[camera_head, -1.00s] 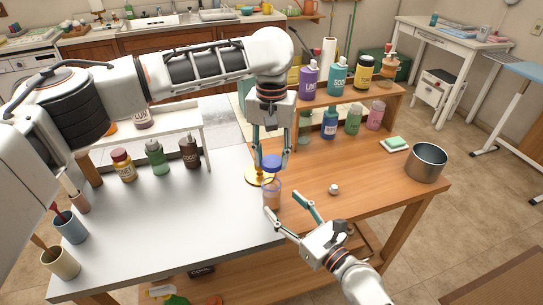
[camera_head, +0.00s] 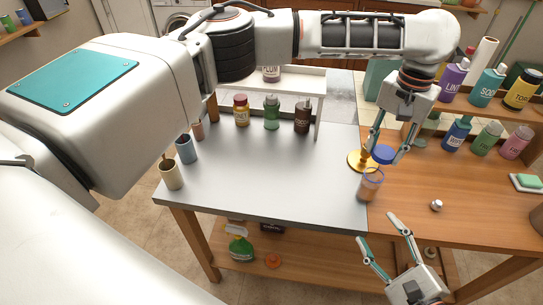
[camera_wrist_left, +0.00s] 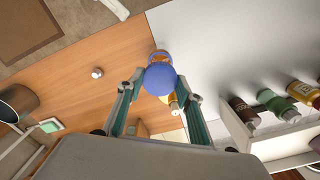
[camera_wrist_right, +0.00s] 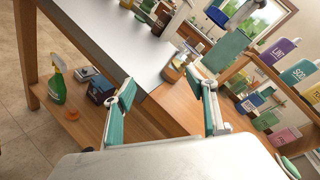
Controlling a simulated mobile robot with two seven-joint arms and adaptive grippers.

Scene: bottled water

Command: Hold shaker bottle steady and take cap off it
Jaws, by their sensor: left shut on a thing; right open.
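The shaker bottle (camera_head: 370,186) is a small clear cup with a blue rim and brownish contents. It stands upright near the table's front edge, where the grey top meets the wood. My left gripper (camera_head: 385,157) is shut on the round blue cap (camera_head: 383,152), which is above the bottle with a gap between them. In the left wrist view the cap (camera_wrist_left: 160,79) hides most of the bottle. My right gripper (camera_head: 377,229) is open and empty, in front of the bottle and apart from it. The bottle (camera_wrist_right: 172,71) shows beyond its fingers in the right wrist view.
A gold round-based stand (camera_head: 361,160) is just behind the bottle. A small white knob-like object (camera_head: 436,205) lies on the wood to the right. Cups (camera_head: 171,175) stand at the left; a bottle shelf (camera_head: 318,122) is behind. The grey top's middle is clear.

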